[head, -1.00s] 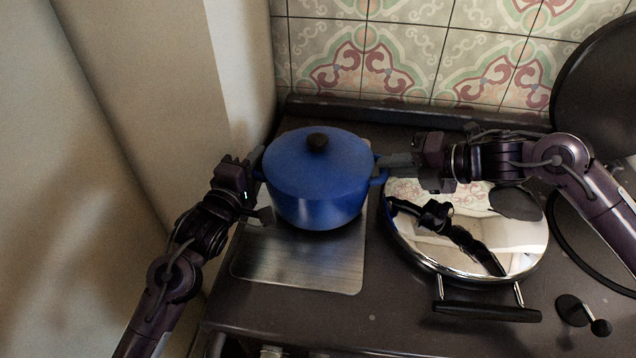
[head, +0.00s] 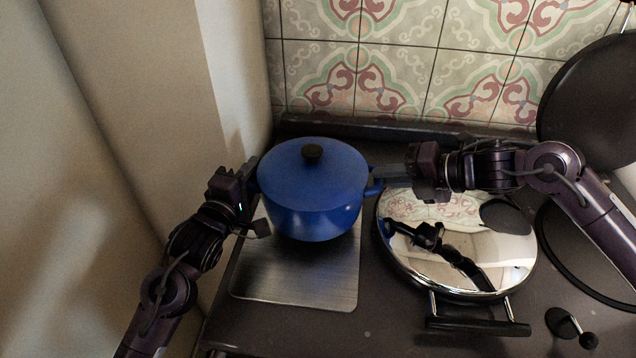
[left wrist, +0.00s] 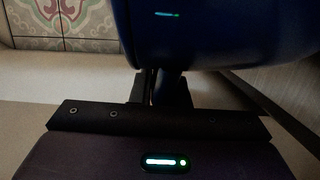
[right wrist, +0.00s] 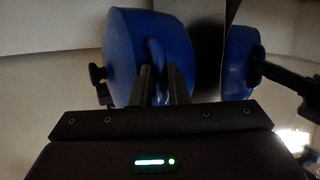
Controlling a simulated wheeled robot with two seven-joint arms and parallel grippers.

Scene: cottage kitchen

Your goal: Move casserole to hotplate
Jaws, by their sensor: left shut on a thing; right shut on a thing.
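The blue lidded casserole (head: 312,205) is upright at the left of the dark range top, over a brushed steel plate (head: 290,287). I cannot tell whether its base touches the plate. My left gripper (head: 250,180) is shut on its left handle, and my right gripper (head: 382,173) is shut on its right handle. The casserole fills the top of the left wrist view (left wrist: 220,35) and shows beyond the fingers in the right wrist view (right wrist: 128,60). A round hotplate (head: 590,245) shows partly at the far right, under a raised dark lid, partly behind my right arm.
A closed, mirror-bright round lid (head: 490,268) with a front bar handle (head: 478,327) lies between the casserole and the far-right hotplate. The raised lid (head: 590,110) stands behind that hotplate. A wall (head: 150,100) is close on the left; tiles (head: 400,70) are behind.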

